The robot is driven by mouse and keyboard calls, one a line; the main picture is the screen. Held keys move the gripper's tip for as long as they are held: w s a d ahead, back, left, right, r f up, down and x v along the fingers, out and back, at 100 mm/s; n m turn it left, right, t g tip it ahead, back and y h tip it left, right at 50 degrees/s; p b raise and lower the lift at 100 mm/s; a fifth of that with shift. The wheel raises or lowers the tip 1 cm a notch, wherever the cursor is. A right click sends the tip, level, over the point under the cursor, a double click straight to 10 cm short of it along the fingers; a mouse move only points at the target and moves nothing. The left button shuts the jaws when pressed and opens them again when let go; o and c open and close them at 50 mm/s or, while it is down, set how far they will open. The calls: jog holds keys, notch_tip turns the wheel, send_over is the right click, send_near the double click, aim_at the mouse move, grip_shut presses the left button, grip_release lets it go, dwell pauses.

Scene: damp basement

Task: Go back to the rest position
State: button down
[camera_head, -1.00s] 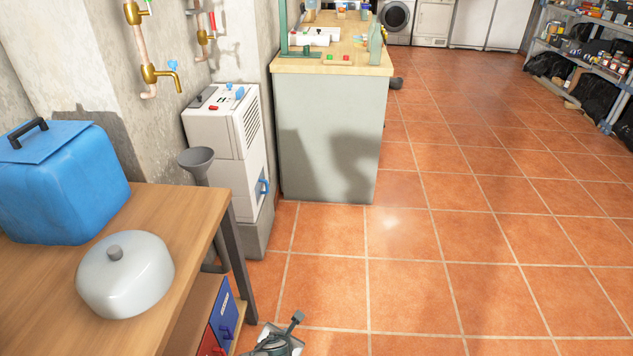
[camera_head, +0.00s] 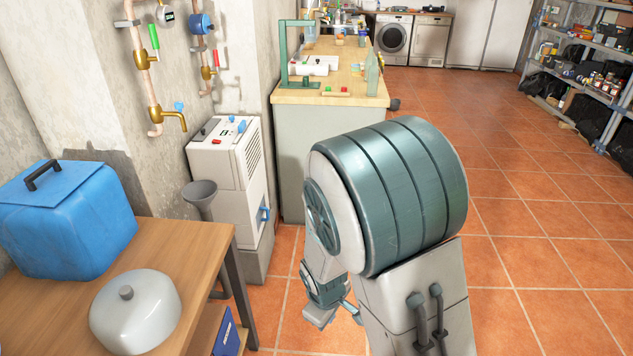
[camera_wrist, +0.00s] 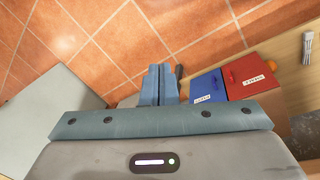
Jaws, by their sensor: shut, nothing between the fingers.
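My gripper (camera_wrist: 158,84) is shut and empty in the wrist view, its two blue-grey fingers side by side above the tiled floor. A smaller part of my arm hangs lower left of that joint, beside the table.
A wooden table (camera_head: 194,263) at left holds a blue box (camera_head: 65,220) and a lidded pale pot (camera_head: 135,315). A white machine (camera_head: 225,165) and a grey funnel (camera_head: 199,194) stand beyond. Floor is clear at right.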

jog(key=s+d+r+m+p, duration=0.2)
jog(key=s+d+r+m, duration=0.1)
jog(key=r, duration=0.5)
jog(key=s+d+r+m+p, duration=0.2)
jog(key=s+d+r+m, duration=0.2)
jog(key=r, duration=0.5)
jog(key=s+d+r+m+y+p, duration=0.1)
jog(key=s+d+r+m, duration=0.2)
jog(key=r, duration=0.6)
jog(key=shift+s+d+r+m+t+p, duration=0.35)
jog(key=shift+s+d, duration=0.35)
jog(key=shift+d, duration=0.35)
jog(key=shift+a+f, duration=0.1)
